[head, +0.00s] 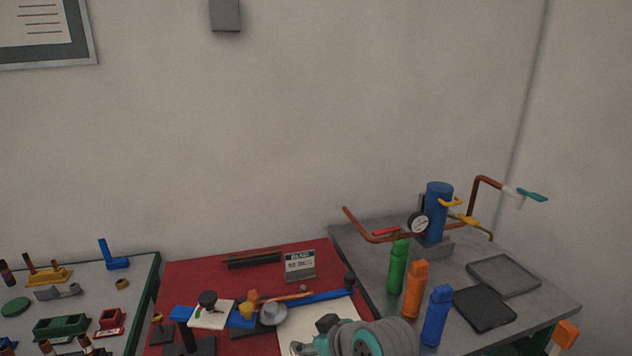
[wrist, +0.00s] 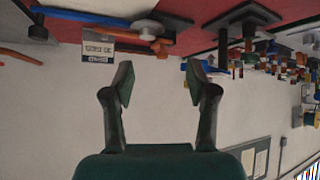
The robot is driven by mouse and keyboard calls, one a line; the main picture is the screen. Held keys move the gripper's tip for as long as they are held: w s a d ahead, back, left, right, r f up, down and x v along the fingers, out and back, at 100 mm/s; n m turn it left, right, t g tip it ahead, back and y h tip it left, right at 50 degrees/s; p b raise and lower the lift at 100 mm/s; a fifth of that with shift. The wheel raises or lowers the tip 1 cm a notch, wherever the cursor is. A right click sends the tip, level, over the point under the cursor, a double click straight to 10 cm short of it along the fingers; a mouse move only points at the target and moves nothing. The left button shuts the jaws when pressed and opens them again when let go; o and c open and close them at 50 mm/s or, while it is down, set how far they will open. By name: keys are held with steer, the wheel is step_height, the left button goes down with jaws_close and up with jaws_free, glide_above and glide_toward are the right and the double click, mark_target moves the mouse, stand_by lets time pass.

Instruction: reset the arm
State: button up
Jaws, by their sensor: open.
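My gripper (wrist: 161,78) shows in the wrist view with its two dark green fingers spread apart. It is open and nothing is between the fingers. The wrist view is upside down, with the wall behind the fingers and the table tops along the upper edge. In the head view, grey and teal links of my arm show at the bottom centre, in front of the tables. The gripper's fingers cannot be made out there.
A red table top (head: 200,272) holds a small sign (head: 300,265) and a blue bar. A grey table (head: 375,225) at right bears a blue cylinder (head: 438,212) with pipes, a green bottle (head: 398,266), an orange bottle (head: 414,290) and a blue bottle (head: 435,315).

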steer(key=s+d+f+m+t+h, duration=0.1)
steer(key=s+d+f+m+t, duration=0.1)
steer(key=s+d+f, duration=0.5)
steer(key=s+d+f+m+t+h, duration=0.1)
steer(key=s+d+f+m, duration=0.15)
steer(key=s+f, duration=0.45)
steer(key=s+d+f+m+t+h, duration=0.1)
steer(key=s+d+f, duration=0.15)
steer(key=s, duration=0.35)
steer(key=s+d+f+m+t+h, duration=0.1)
steer(key=s+d+f+m, duration=0.15)
steer(key=s, duration=0.35)
steer(key=s+d+r, duration=0.1)
steer(key=s+r, duration=0.2)
steer(key=s, duration=0.3)
steer(key=s+d+r+t+h, duration=0.1)
steer(key=s+d+r, duration=0.1)
steer(key=s, duration=0.4)
steer(key=s+d+r+t+h, duration=0.1)
steer(key=s+r, duration=0.3)
steer(key=s, duration=0.3)
steer(key=shift+d+r+m, duration=0.25)
steer(key=shift+d+m, duration=0.05)
steer(key=shift+d, duration=0.05)
